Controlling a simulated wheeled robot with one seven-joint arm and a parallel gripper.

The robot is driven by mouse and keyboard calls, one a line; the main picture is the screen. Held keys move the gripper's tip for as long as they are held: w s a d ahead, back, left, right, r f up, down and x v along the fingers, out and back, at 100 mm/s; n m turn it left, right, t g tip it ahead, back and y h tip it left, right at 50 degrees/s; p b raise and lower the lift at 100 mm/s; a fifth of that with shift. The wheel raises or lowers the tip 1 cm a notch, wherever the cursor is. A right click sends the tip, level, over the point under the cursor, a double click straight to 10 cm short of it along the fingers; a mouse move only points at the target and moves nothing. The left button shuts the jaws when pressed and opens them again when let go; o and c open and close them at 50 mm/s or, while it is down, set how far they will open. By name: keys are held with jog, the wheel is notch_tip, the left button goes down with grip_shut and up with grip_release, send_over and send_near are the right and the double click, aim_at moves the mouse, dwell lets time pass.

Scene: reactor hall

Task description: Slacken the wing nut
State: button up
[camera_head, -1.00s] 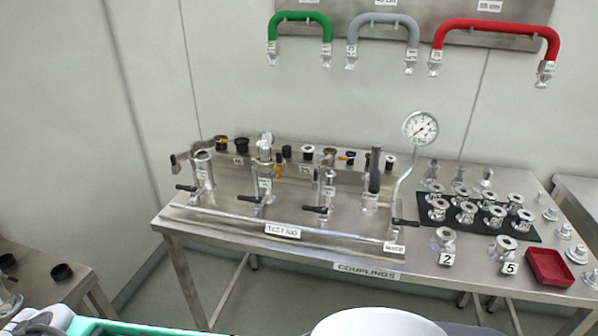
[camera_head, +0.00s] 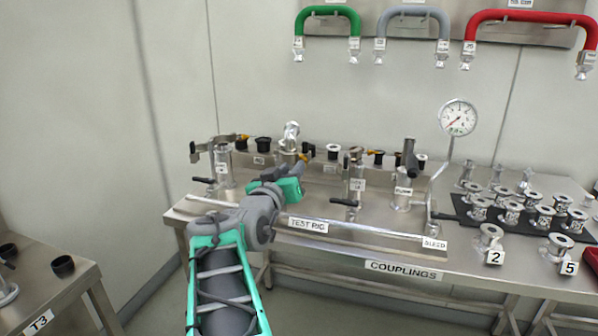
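The test rig (camera_head: 345,238) stands on the steel bench, with several upright metal pipe stations and black-handled valves. The second station from the left (camera_head: 290,136) has a clamped joint with a small brass-coloured part (camera_head: 305,158) on its right side. This part may be the wing nut, but it is too small to be sure. My gripper (camera_head: 296,172) is in front of that station, close below the brass part in the picture. It hides the station's lower part and its valve. Its fingertips are too unclear to show whether they are open or touching anything.
A pressure gauge (camera_head: 458,118) rises on a thin pipe at the rig's right. Several couplings stand on a black mat (camera_head: 470,212), with couplings 2 (camera_head: 491,240) and 5 (camera_head: 559,246) in front. Green (camera_head: 329,13), grey and red hoses hang above. A side table (camera_head: 65,290) is at left.

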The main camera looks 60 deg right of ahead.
aim_at(300, 157)
jog(key=d, duration=0.4)
jog(key=w+d, duration=0.1)
jog(key=d, duration=0.1)
jog(key=shift+w+d, duration=0.1)
jog(key=shift+d, duration=0.25)
grip_shut()
